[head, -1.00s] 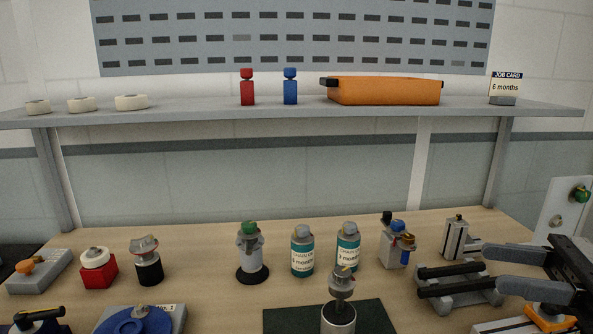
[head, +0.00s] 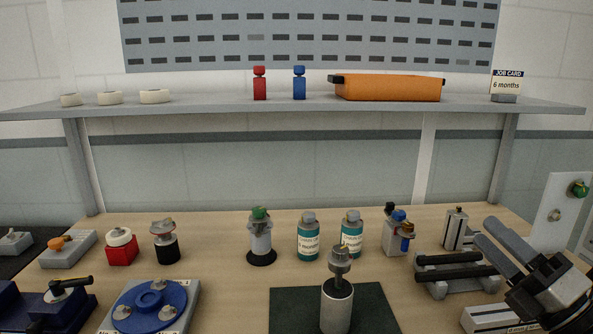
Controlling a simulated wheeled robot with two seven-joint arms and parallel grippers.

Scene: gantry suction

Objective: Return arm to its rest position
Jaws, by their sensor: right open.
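My right gripper (head: 485,236) is at the right side of the table in the head view. Its two grey fingers are apart with nothing between them, and they point up and to the left. The dark gripper body (head: 550,290) is at the lower right. The fingers show just right of a grey stand with two black bars (head: 455,272); I cannot tell whether they touch it. My left gripper is not in view.
A silver cylinder (head: 337,308) with a metal fitting stands on a dark mat (head: 290,310). Teal bottles (head: 352,236) stand behind it. A blue round plate (head: 150,305) is at front left. A panel with a green knob (head: 580,188) stands at right. A shelf (head: 220,105) spans above.

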